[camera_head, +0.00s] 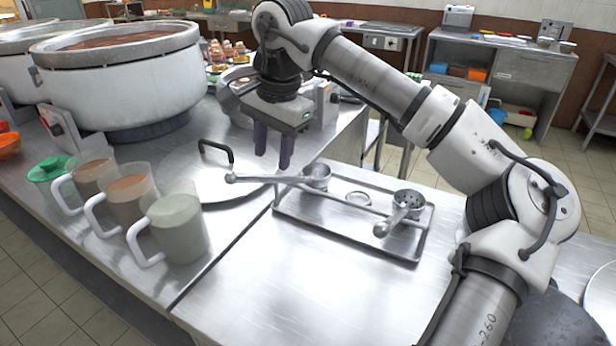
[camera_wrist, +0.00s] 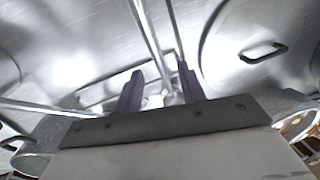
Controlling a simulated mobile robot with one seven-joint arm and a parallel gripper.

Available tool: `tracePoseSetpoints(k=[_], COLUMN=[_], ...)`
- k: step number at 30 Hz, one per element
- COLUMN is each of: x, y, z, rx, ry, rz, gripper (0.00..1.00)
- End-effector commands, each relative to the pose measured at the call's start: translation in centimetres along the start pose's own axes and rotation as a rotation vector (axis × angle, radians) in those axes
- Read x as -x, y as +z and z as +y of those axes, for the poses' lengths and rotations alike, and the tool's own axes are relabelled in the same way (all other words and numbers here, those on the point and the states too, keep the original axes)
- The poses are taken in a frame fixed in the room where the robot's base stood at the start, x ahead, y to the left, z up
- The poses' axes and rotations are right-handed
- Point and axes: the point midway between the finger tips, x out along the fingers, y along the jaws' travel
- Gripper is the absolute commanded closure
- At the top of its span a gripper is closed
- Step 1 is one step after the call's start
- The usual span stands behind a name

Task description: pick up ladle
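A metal ladle (camera_head: 317,177) with a solid bowl lies at the back left of a shallow tray (camera_head: 345,243), its long handle reaching left past the tray edge over a round lid. A second metal utensil with a perforated bowl (camera_head: 408,203) lies at the tray's right side. My gripper (camera_head: 272,160) points down with its two dark purple fingers apart and empty, just above the ladle's handle in the head view. In the wrist view, metal rods run toward the gap between the fingers (camera_wrist: 159,72); I cannot tell which utensil each belongs to.
The round lid (camera_head: 205,180) with a black handle lies left of the tray. Several filled pitchers (camera_head: 178,225) stand at the front left. A large white pot (camera_head: 125,85) stands behind them. The counter in front of the tray is clear.

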Motion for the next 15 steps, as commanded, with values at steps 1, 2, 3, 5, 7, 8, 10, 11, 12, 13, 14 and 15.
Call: tracePoseSetpoints(k=[1, 2, 3, 5, 7, 8, 10, 11, 12, 13, 14, 15], x=[-1.0, -1.5, -2.0, -2.7, -3.2, -3.3, -3.6, -3.7, -4.0, -4.3, -4.6, -5.2], y=[0.0, 0.0, 0.0, 0.0, 0.0, 0.0, 0.0, 0.0, 0.0, 0.1, 0.1, 0.1], z=[0.1, 0.0, 0.0, 0.0, 0.0, 0.0, 0.0, 0.1, 0.1, 0.1, 0.2, 0.2], rx=[0.001, 0.0, 0.0, 0.0, -0.001, -0.001, -0.001, -0.001, -0.001, -0.001, 0.0, -0.001], ry=[0.001, 0.001, 0.001, 0.0, -0.001, -0.001, 0.0, 0.0, 0.0, 0.0, 0.0, 0.0], rz=[-0.002, -0.002, -0.002, -0.001, -0.001, -0.001, -0.001, -0.001, -0.001, -0.002, -0.002, -0.002], gripper=[0.6, 0.6, 0.6, 0.6, 0.6, 0.6, 0.6, 0.6, 0.6, 0.6, 0.6, 0.6])
